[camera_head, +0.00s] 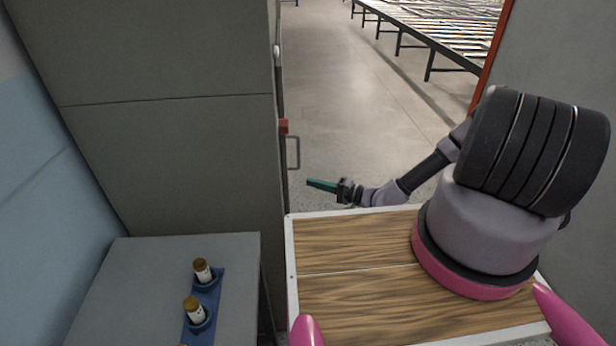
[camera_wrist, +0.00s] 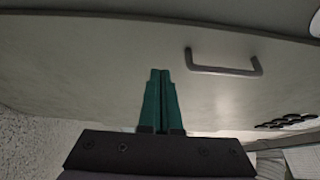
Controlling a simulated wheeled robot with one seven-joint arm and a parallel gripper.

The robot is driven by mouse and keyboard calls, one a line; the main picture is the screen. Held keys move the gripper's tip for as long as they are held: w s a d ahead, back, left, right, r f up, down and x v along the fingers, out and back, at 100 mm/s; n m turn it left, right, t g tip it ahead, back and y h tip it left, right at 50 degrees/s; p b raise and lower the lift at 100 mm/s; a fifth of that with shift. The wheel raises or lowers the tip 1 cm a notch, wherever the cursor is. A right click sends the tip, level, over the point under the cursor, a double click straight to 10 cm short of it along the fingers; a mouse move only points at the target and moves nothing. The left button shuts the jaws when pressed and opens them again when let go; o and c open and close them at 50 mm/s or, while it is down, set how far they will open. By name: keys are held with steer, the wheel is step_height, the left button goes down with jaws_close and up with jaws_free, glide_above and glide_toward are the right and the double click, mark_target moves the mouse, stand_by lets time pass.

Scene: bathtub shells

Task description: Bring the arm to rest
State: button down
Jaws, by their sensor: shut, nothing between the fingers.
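My gripper (camera_head: 322,186) is on the end of my arm, which reaches out to the left past the far edge of the wood-topped surface. Its green fingers point left toward the grey cabinet. In the wrist view the two fingers (camera_wrist: 160,92) lie together, shut, with nothing between them. A pale panel with a grey bar handle (camera_wrist: 224,68) fills much of that view. The handle is to the right of the fingertips, and I cannot tell how far the panel is from them.
A tall grey cabinet (camera_head: 170,120) stands at left; a handle (camera_head: 294,153) shows by its edge. A grey table (camera_head: 130,290) holds a blue holder (camera_head: 207,290) with two brown-capped bottles (camera_head: 202,271). A rack (camera_head: 440,30) stands far back. Open floor (camera_head: 350,110) lies beyond the gripper.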

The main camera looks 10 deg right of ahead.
steer(key=s+d+r+n+g+h, duration=0.2)
steer(key=d+r+g+h, duration=0.1)
steer(key=r, duration=0.8)
steer(key=s+d+r+n+g+h, duration=0.1)
steer(key=d+r+n+g+h, duration=0.2)
steer(key=r, duration=0.8)
steer(key=s+d+r+n+g+h, duration=0.1)
steer(key=s+d+r+g+h, duration=0.2)
steer(key=r, duration=0.8)
steer(key=s+d+r+m+t+h, duration=0.2)
steer(key=s+r, duration=0.5)
steer(key=r, duration=0.4)
steer(key=s+d+r+m+t+h, duration=0.2)
steer(key=s+r+t, duration=0.3)
steer(key=r, duration=0.7)
steer(key=shift+s+d+h, duration=0.4)
steer(key=shift+s+d, duration=0.45)
steer(key=shift+s, duration=0.5)
steer(key=shift+r, duration=0.1)
